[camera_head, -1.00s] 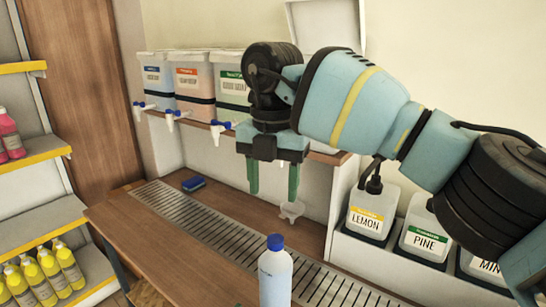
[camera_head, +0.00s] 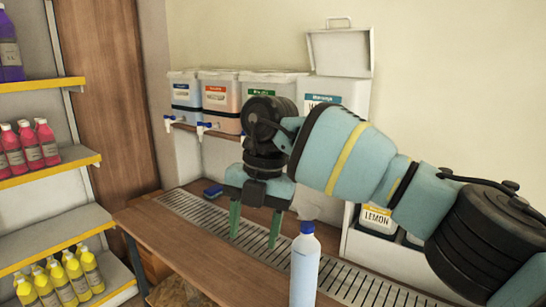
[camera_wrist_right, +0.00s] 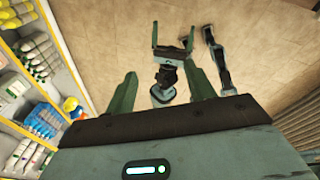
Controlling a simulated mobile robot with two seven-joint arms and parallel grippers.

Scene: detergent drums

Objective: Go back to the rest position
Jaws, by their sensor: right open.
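My right gripper (camera_head: 254,238) is open and empty in the head view. Its two green fingers point down over the drain strip (camera_head: 330,274) of the wooden counter (camera_head: 175,240). A white bottle with a blue cap (camera_head: 304,268) stands upright to the right of the fingers, apart from them. My left gripper does not show in the head view.
Drums with blue taps, among them an orange-labelled drum (camera_head: 219,98), stand on a ledge behind. A LEMON container (camera_head: 377,221) is partly behind my arm. A blue sponge (camera_head: 212,191) lies on the counter. Shelves hold red bottles (camera_head: 30,146) and yellow bottles (camera_head: 62,281) at left.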

